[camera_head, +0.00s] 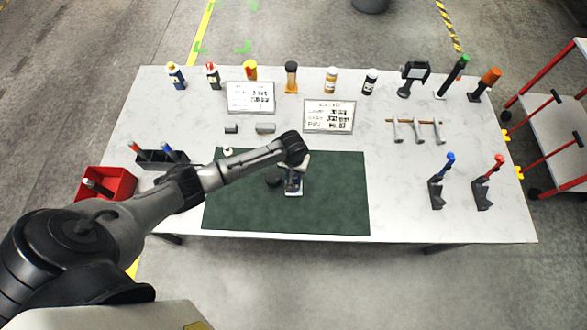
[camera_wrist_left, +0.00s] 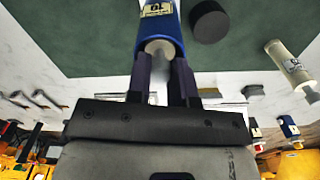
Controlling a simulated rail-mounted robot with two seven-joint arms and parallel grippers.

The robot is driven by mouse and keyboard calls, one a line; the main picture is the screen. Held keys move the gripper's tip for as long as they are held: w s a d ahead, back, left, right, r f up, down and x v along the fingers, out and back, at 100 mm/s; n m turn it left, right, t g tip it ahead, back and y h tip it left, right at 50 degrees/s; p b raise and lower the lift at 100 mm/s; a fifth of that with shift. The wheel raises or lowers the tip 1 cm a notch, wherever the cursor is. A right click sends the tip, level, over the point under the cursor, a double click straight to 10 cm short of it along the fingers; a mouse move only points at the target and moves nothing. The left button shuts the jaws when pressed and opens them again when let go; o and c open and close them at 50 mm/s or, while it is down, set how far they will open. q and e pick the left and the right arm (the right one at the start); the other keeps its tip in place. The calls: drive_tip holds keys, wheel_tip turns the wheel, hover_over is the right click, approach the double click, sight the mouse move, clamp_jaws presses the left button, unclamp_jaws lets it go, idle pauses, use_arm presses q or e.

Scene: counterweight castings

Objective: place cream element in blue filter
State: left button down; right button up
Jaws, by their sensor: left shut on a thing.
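The blue filter (camera_wrist_left: 161,18) is a blue cylinder with a pale label, on the green mat; in the head view its body (camera_head: 294,184) shows just below my left gripper (camera_head: 295,160). In the left wrist view my left gripper (camera_wrist_left: 160,80) is shut on the cream element (camera_wrist_left: 158,47), whose pale end shows between the purple fingers at the filter's near end. How deep the element sits in the filter is hidden. A dark round cap (camera_wrist_left: 210,21) lies beside the filter on the mat. My right gripper is not in view.
Printed cards (camera_head: 329,116), grey blocks (camera_head: 265,128) and several bottles line the back. A red bin (camera_head: 105,184) is at the left. The right of the green mat (camera_head: 340,200) is clear.

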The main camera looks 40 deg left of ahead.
use_arm(q)
drive_tip(key=shift+f, duration=0.1)
drive_tip(key=c, duration=1)
unclamp_jaws()
drive_tip(key=shift+f, duration=0.1)
wheel_tip(320, 180, up, 12)
drive_tip(key=s+d+f+m+t+h, duration=0.1)
drive_tip(key=s+d+f+m+t, duration=0.2)
drive_tip(key=s+d, duration=0.7)
drive_tip(key=s+a+r+m, duration=0.1)
drive_tip(key=s+r+m, duration=0.1)
drive_tip(key=s, duration=0.6)
drive_tip(key=s+a+r+m, duration=0.1)
drive_tip(key=s+r+m, duration=0.1)
drive_tip(key=s, duration=0.6)
drive_tip(key=shift+r+t+y, duration=0.3)
drive_tip(key=shift+r+y, duration=0.05)
drive_tip(key=shift+y, duration=0.05)
drive_tip(key=shift+w, duration=0.1)
